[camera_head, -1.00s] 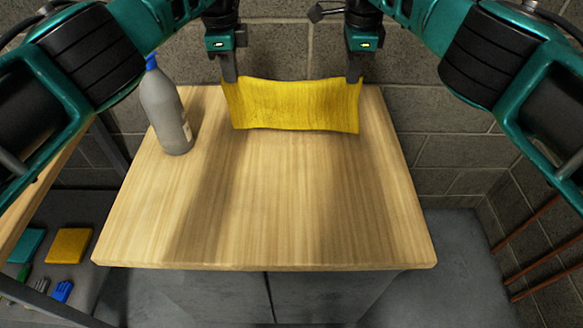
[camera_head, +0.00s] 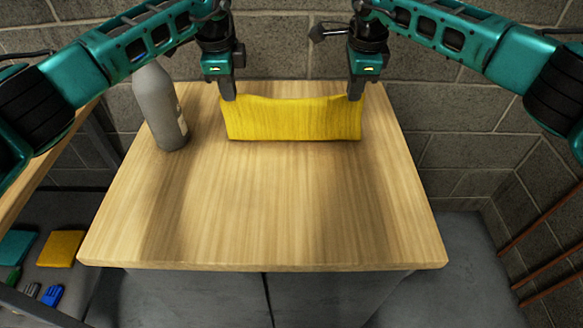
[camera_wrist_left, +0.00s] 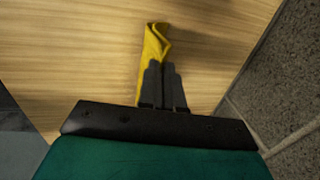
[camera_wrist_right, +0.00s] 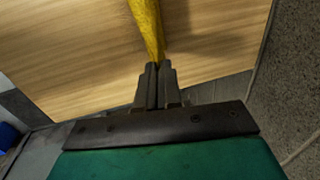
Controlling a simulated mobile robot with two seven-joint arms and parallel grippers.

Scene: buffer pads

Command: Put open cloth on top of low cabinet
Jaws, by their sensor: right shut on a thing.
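The yellow cloth (camera_head: 293,119) is spread wide and hangs upright between my grippers, over the back of the low cabinet's wooden top (camera_head: 260,215). Its lower edge is at or just above the wood; I cannot tell whether it touches. My left gripper (camera_head: 229,92) is shut on the upper left corner. In the left wrist view the cloth (camera_wrist_left: 153,45) shows beside and beyond the closed fingers (camera_wrist_left: 162,66). My right gripper (camera_head: 355,92) is shut on the upper right corner. In the right wrist view the cloth (camera_wrist_right: 147,25) runs away from the fingertips (camera_wrist_right: 158,65).
A grey bottle (camera_head: 160,105) stands on the left back of the top, its upper end hidden by my left arm. A brick wall (camera_head: 450,110) is close behind. A shelf at left holds a yellow pad (camera_head: 61,249). The top's front and middle are clear.

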